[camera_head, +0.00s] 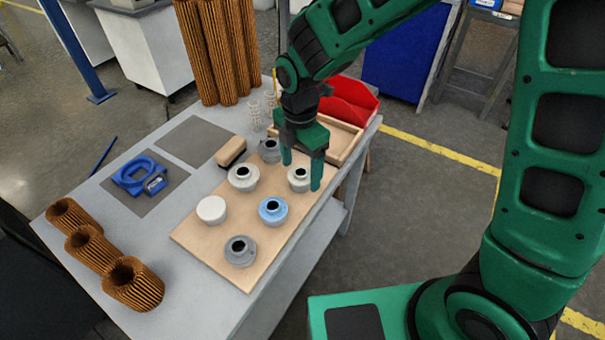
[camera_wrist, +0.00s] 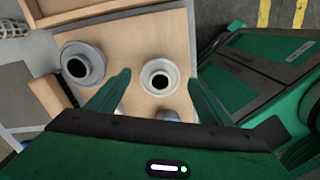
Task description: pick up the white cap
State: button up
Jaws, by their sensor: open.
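A pale, off-white cap (camera_head: 300,179) with a dark hole stands upright on the wooden board at its right side. In the wrist view this cap (camera_wrist: 160,77) shows between and beyond my fingertips. A plain white round piece (camera_head: 211,210) without a visible hole stands at the board's left. My gripper (camera_head: 301,174) points down over the off-white cap, open and empty. In the wrist view the open fingers (camera_wrist: 159,80) lie either side of that cap's picture. I cannot tell the exact gap in height.
On the board (camera_head: 215,252) stand a light grey cap (camera_head: 243,179), a blue cap (camera_head: 273,211), a dark grey cap (camera_head: 240,251) and another grey cap (camera_head: 270,150). A wooden tray (camera_head: 345,152) and red bin (camera_head: 350,100) lie behind. Brown pleated filters (camera_head: 133,286) stand front left.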

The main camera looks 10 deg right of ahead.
jog(key=c, duration=1.1)
jog(key=shift+r, duration=0.15)
